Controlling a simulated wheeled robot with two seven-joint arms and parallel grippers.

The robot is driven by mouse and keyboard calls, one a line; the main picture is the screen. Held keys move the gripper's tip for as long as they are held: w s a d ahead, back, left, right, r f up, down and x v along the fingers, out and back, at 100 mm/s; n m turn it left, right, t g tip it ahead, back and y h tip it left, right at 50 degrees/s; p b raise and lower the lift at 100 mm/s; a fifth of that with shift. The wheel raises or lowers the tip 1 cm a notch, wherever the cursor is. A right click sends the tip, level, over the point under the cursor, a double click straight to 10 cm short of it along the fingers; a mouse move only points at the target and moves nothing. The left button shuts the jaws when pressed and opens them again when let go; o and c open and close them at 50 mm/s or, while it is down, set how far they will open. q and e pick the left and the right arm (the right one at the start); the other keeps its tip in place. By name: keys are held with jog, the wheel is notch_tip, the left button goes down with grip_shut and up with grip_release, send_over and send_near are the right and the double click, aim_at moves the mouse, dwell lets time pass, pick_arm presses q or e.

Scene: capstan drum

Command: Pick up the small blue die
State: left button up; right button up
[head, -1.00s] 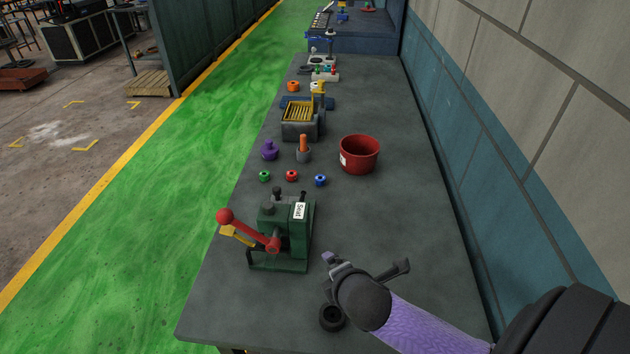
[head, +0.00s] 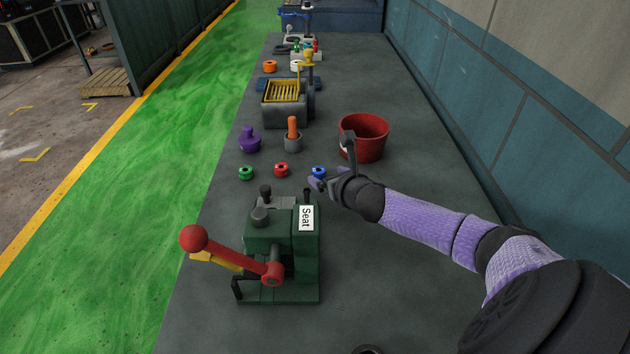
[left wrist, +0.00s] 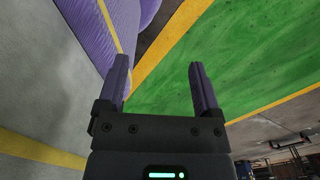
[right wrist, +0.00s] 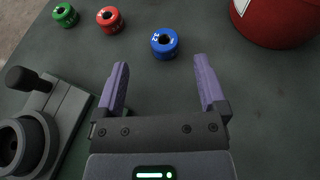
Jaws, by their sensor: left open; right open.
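The small blue die (head: 319,172) is a short round piece with a hole in its top, standing on the grey table. In the right wrist view the blue die (right wrist: 164,43) lies beyond the fingertips, roughly centred between them and not touched. My right gripper (right wrist: 160,78) is open and empty; in the head view the right gripper (head: 332,160) is close beside the blue die, partly overlapping it. My left gripper (left wrist: 160,78) is open and empty, over the floor and away from the table, and is not in the head view.
A red die (head: 281,170) and a green die (head: 246,173) stand left of the blue one. A red bucket (head: 364,138) stands behind right. A green press (head: 281,255) with a red-knobbed lever is in front. The table's right side is clear.

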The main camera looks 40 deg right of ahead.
aim_at(319, 171)
jog(key=b+x, duration=0.2)
jog(key=f+b+x, duration=0.1)
jog(key=b+x, duration=0.2)
jog(key=shift+s+d+b, duration=0.1)
jog(key=shift+d+b, duration=0.15)
jog(key=shift+b, duration=0.05)
jog(key=shift+w, duration=0.25)
jog(key=shift+r, duration=0.3)
pick_arm(q)
notch_tip(319, 171, down, 6)
jog(key=s+a, duration=0.2)
jog(key=s, duration=0.1)
jog(key=shift+a+g, duration=0.3)
jog(key=shift+g, duration=0.1)
pick_arm(e)
grip_shut()
